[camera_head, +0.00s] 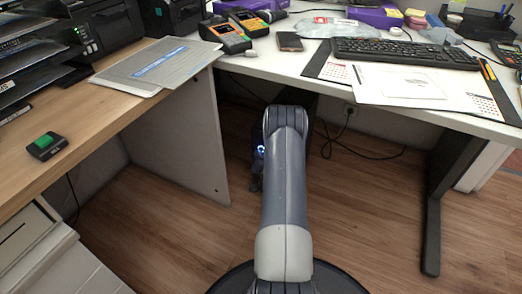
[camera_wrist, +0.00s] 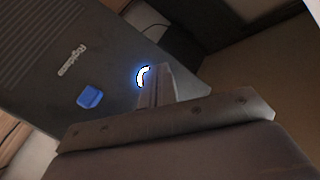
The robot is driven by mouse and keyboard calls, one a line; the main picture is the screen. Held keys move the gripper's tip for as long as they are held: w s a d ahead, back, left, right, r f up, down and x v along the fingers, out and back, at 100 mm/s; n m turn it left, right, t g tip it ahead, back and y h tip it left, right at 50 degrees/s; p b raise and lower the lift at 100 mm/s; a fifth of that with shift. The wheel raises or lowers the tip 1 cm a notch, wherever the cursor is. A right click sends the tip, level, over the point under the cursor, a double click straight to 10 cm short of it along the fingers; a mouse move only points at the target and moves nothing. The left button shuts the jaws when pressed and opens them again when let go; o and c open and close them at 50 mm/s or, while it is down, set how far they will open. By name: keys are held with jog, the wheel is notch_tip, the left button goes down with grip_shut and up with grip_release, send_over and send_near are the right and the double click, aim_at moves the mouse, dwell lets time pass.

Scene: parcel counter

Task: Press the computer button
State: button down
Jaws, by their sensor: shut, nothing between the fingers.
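The dark computer tower (camera_wrist: 60,75) fills the left of the wrist view, tilted in the picture. Its round computer button (camera_wrist: 142,76) glows white and blue, partly covered by my fingers. My gripper (camera_wrist: 156,72) is shut and empty, with its fingertips right at the button's edge. I cannot tell whether they touch it. In the head view the tower (camera_head: 257,176) stands on the floor under the desk, mostly hidden behind my arm, with a small blue glow showing. My gripper is hidden there.
A blue block-like piece (camera_wrist: 90,96) sits on the tower's face near the button. The desk (camera_head: 290,66) overhangs the tower, with a panel (camera_head: 178,135) to its left. A black cable (camera_head: 365,148) hangs to the right. A green-button box (camera_head: 46,146) is on the left counter.

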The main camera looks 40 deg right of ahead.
jog(key=shift+s+a, duration=0.3)
jog(key=shift+a, duration=0.5)
jog(key=shift+s+a, duration=0.35)
jog(key=shift+a, duration=0.45)
jog(key=shift+s+a, duration=0.3)
jog(key=shift+a, duration=0.5)
jog(key=shift+d, duration=0.1)
jog(key=shift+s+a+f, duration=0.1)
jog(key=shift+s+a, duration=0.15)
jog(key=shift+a, duration=0.4)
jog(key=shift+s+a+r, duration=0.1)
jog(key=shift+s+a, duration=0.2)
jog(key=shift+a, duration=0.3)
jog(key=shift+s+a+f, duration=0.1)
jog(key=shift+s+a, duration=0.15)
jog(key=shift+a, duration=0.4)
jog(key=shift+d, duration=0.1)
